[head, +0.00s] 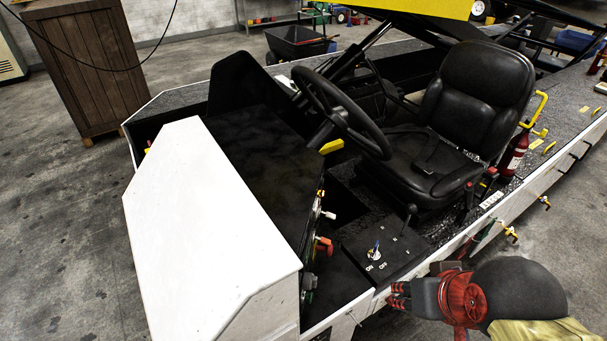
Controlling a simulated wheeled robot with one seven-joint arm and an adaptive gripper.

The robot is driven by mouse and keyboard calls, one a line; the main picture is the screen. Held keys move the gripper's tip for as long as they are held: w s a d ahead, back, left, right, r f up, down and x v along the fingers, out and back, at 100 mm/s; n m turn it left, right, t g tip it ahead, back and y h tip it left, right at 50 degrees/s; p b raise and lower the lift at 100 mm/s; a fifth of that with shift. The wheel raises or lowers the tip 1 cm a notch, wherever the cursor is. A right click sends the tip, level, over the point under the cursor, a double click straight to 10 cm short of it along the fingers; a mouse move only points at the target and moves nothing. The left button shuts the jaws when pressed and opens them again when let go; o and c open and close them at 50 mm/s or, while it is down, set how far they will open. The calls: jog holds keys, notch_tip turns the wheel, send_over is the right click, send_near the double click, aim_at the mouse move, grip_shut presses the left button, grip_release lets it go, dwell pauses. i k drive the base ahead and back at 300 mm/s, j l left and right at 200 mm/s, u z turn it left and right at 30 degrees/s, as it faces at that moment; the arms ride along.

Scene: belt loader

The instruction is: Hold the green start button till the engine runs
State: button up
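The belt loader's dash panel faces right and shows almost edge-on below the steering wheel (345,112). A small green part (308,283) shows low on this panel. I cannot tell whether it is the start button, and most of the panel face is hidden by the angle. My gripper (397,295) is at the lower right, beside the loader's side edge, pointing left towards the panel. It is apart from the green part. Nothing shows held in it, and its finger gap is too small to read.
A red knob (324,245) and a white knob (329,214) stick out from the panel. A switch (375,252) marked ON and OFF sits on the black console. The black seat (460,125) is behind it. The white cowl (205,235) blocks the left.

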aim_at(309, 298)
jog(key=u, duration=0.7)
jog(key=k+l+u, duration=0.2)
jog(key=l+u, duration=0.2)
